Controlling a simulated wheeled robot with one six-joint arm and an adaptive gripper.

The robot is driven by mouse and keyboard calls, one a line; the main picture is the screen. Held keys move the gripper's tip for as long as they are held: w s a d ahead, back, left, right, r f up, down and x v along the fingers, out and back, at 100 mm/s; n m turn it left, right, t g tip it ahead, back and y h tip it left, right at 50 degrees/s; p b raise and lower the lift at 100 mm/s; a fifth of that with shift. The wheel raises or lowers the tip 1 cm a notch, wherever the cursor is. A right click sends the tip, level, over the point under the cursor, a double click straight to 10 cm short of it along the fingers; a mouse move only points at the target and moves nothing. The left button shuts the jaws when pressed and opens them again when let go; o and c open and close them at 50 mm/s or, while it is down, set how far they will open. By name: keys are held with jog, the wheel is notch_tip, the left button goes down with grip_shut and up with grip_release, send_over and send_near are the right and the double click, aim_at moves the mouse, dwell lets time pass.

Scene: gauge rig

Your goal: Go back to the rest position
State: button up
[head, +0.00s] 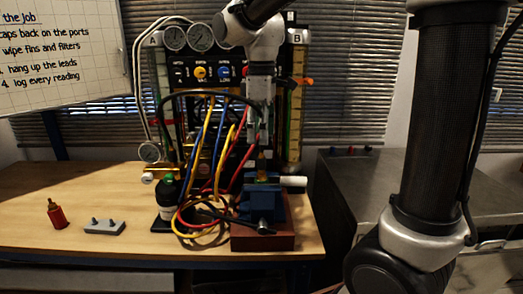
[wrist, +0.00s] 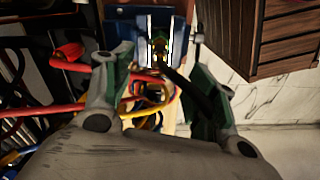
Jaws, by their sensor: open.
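My gripper (head: 258,138) points down in front of the gauge rig, above a blue vise (head: 262,205) on a dark red-brown block. A small brass fitting (head: 262,165) stands upright in the vise, just below the fingertips. In the wrist view my gripper (wrist: 160,62) is open, with its two green-padded fingers apart. The brass fitting (wrist: 159,45) shows between and beyond them. I cannot tell whether the fingers touch it.
Yellow, blue and red hoses (head: 205,150) hang close to the left of my gripper and coil on the wooden bench (head: 130,190). A red brass-topped fitting (head: 57,214) and a grey block (head: 104,227) sit at the left. A metal cabinet (head: 350,185) stands right.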

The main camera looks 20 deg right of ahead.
notch_tip(320, 180, up, 3)
jog(key=shift+f, duration=0.1)
jog(key=shift+w, duration=0.1)
jog(key=shift+w+f+m, duration=0.1)
jog(key=shift+f+m, duration=0.15)
jog(key=shift+m, duration=0.45)
jog(key=s+d+f+m+t, duration=0.2)
jog(key=s+d+m, duration=0.3)
jog(key=s+d, duration=0.2)
jog(key=s+d+f+m+t, duration=0.2)
jog(key=s+d+m, duration=0.3)
jog(key=s+d, duration=0.3)
jog(key=shift+s, duration=2.2)
